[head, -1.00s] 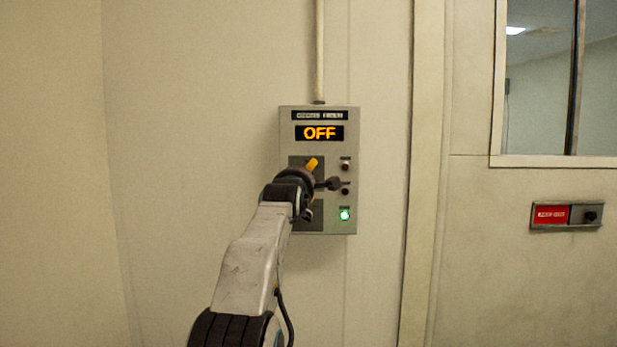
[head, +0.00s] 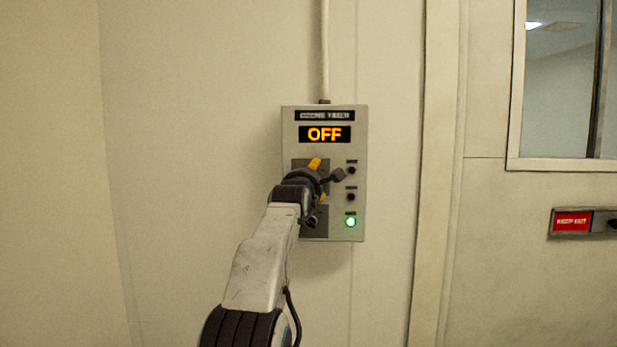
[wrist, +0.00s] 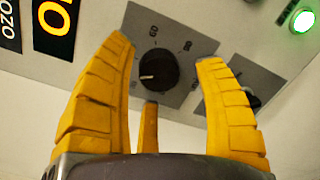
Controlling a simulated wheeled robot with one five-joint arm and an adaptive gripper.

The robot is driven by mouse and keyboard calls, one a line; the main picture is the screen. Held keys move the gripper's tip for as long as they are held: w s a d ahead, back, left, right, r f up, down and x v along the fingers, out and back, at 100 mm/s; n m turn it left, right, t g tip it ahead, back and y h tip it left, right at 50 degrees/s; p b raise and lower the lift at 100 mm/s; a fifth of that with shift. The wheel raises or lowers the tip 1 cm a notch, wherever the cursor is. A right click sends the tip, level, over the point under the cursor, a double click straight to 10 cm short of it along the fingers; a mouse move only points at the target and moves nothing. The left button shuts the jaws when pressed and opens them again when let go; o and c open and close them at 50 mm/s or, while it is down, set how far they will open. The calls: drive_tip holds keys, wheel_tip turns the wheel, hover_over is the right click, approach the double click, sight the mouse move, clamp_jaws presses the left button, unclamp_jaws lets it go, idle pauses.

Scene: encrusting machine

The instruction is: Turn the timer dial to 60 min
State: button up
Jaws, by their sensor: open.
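The timer panel (head: 358,205) is a grey wall box whose amber display (head: 325,134) reads OFF. The black round timer dial (wrist: 158,70) is on a dark grey plate with printed numbers, one reading 60. Its white mark points to the left in the wrist view, away from the 60. My gripper (wrist: 165,50) is open, with yellow fingers on either side of the dial in that view; I cannot tell whether they touch it. In the head view my gripper (head: 318,180) is in front of the panel and hides the dial.
A lit green lamp (head: 350,222) and dark buttons (head: 351,197) line the panel's right side. A second dark knob (wrist: 248,97) is partly behind the right finger. A conduit (head: 325,50) runs up the wall. A red sign (head: 572,222) and a window (head: 558,80) are at right.

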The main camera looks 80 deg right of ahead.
drive_tip(key=shift+d, duration=0.55)
drive_tip(key=shift+a, duration=0.1)
drive_tip(key=shift+r, duration=0.1)
drive_tip(key=c, duration=1.2)
